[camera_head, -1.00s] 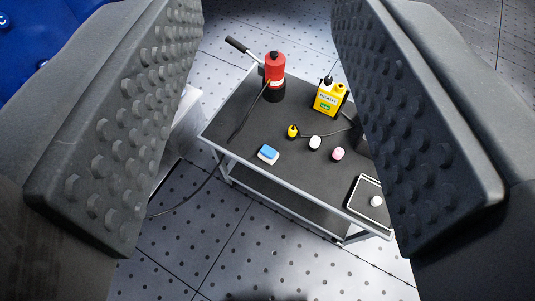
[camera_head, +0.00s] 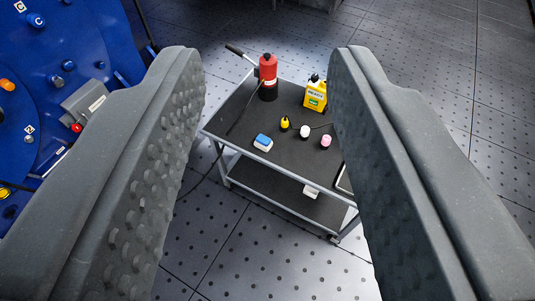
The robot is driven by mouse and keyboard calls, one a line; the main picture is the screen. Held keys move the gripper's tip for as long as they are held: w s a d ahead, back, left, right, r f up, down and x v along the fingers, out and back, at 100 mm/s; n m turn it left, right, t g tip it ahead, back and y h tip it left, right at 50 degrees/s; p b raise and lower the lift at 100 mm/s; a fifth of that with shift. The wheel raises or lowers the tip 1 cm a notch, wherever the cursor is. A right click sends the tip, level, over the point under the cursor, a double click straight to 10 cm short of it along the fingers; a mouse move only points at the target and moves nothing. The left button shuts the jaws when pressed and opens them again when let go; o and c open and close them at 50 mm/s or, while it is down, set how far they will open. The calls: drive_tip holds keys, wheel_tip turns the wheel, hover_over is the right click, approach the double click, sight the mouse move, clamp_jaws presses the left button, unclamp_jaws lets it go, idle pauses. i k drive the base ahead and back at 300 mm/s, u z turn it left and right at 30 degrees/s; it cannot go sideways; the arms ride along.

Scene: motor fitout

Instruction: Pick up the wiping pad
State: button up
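The wiping pad (camera_head: 263,142) looks like a small block, blue on top and white below. It lies near the front left edge of the dark top of a cart (camera_head: 240,122). My gripper (camera_head: 265,60) is open, with one studded finger on each side of the picture. The pad shows in the gap between the fingers, well beyond them and apart from them. Nothing is held. The right finger hides the right end of the cart top.
On the cart stand a red cylinder tool (camera_head: 268,70), a yellow bottle (camera_head: 316,95), and small yellow (camera_head: 284,124), white (camera_head: 305,132) and pink (camera_head: 326,141) items. A white item (camera_head: 312,191) is on the lower shelf. A blue machine (camera_head: 60,60) stands at left. Dotted floor is clear in front.

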sight(265, 143)
drive_tip(key=z, duration=0.35)
drive_tip(key=i, duration=1.3)
drive_tip(key=u, duration=0.6)
